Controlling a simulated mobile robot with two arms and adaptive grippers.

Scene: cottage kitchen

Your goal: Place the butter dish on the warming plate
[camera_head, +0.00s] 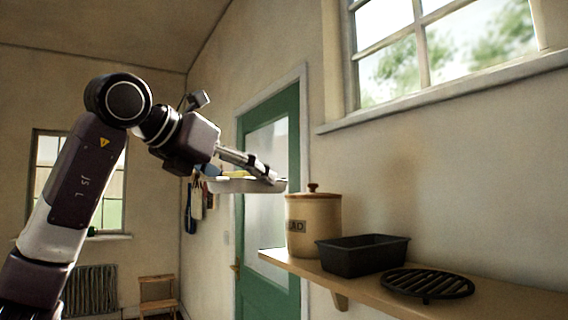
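My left gripper (268,175) reaches in from the left, high in front of the green door. It is shut on the butter dish (250,187), a shallow white dish with something yellow in it. The dish is held in the air, roughly level, left of the bread crock; the fingers partly hide it. A round black slatted plate (427,284) lies flat on the wall shelf at the right, with nothing on it; it looks like the warming plate. The dish is apart from it. My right gripper is not in view.
The wooden shelf (487,301) also bears a tan lidded bread crock (313,225) at its far end and a black loaf tin (362,256) between crock and slatted plate. A window sill (440,92) juts out above. A wooden step stool (157,292) stands at the back.

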